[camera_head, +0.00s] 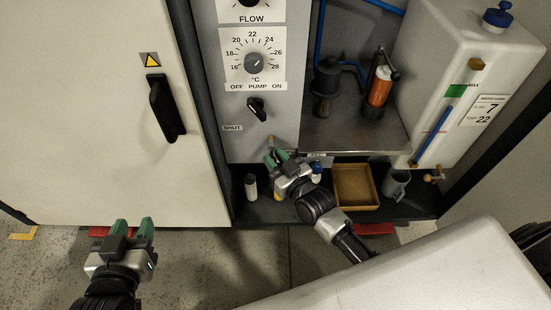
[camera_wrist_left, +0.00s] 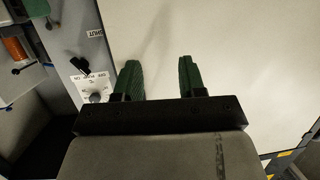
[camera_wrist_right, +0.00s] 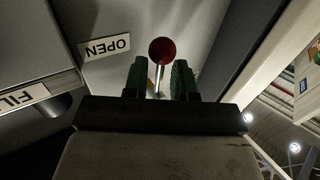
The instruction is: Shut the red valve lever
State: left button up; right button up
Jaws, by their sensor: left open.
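The red valve lever shows in the right wrist view as a red ball knob (camera_wrist_right: 162,50) on a thin metal stem, beside the OPEN label (camera_wrist_right: 104,47). My right gripper (camera_wrist_right: 159,78) is open, with the stem in line between its green fingers and gaps on both sides; contact cannot be told. In the head view my right gripper (camera_head: 281,158) is at the lower edge of the grey panel, and the red knob is not visible there. The SHUT label (camera_head: 232,128) is up and left of it. My left gripper (camera_head: 133,228) is open and empty over the floor.
A metal shelf (camera_head: 350,136) holds the orange cylinder (camera_head: 379,88). A white tank (camera_head: 440,60) stands right. A cabinet door with a black handle (camera_head: 167,109) is left.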

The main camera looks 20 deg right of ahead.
grip_shut()
